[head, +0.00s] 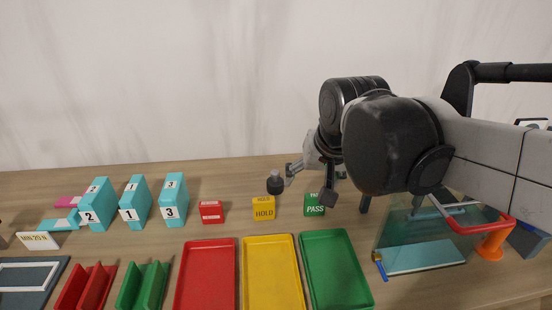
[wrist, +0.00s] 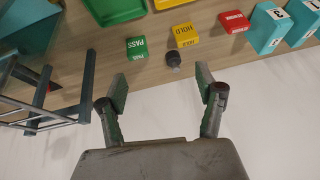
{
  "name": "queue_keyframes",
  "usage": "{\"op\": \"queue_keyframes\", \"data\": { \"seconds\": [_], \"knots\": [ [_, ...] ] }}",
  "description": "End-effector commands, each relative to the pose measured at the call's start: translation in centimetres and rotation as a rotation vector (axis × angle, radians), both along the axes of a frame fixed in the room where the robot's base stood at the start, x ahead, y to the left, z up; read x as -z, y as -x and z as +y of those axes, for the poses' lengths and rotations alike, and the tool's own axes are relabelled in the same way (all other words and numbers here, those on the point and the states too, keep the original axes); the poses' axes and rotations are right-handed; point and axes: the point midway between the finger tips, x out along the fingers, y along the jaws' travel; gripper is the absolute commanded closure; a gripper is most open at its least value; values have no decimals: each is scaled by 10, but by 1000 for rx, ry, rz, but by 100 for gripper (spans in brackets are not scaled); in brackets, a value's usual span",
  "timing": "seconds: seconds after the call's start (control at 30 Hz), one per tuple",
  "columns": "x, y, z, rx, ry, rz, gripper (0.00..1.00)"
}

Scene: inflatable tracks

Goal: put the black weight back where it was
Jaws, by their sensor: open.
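The black weight (head: 275,184), a small dark cylinder with a knob on top, stands upright on the wooden table behind the yellow HOLD block (head: 264,208). In the wrist view the black weight (wrist: 174,60) shows beyond my fingertips, roughly between their lines and close to the HOLD block (wrist: 184,35). My gripper (head: 309,184) is open and empty, just right of the weight in the head view. In the wrist view my gripper (wrist: 161,86) has its two fingers spread wide, with nothing between them. The weight appears apart from both fingers.
A green PASS block (head: 314,205) and a red block (head: 211,212) flank the HOLD block. Red (head: 206,273), yellow (head: 272,273) and green (head: 337,270) trays lie in front. Numbered teal blocks (head: 134,202) stand left. A transparent teal case (head: 425,250) stands right.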

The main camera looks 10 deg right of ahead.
Motion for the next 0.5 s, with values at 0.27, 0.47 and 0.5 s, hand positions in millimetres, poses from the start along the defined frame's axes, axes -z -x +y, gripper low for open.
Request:
{"op": "queue_keyframes", "data": {
  "seconds": [0.27,0.47,0.5],
  "knots": [
    [27,65,0,-130,76,-102,32],
    [40,84,0,-178,108,-139,32],
    [41,86,0,-182,110,-142,32]
  ]
}}
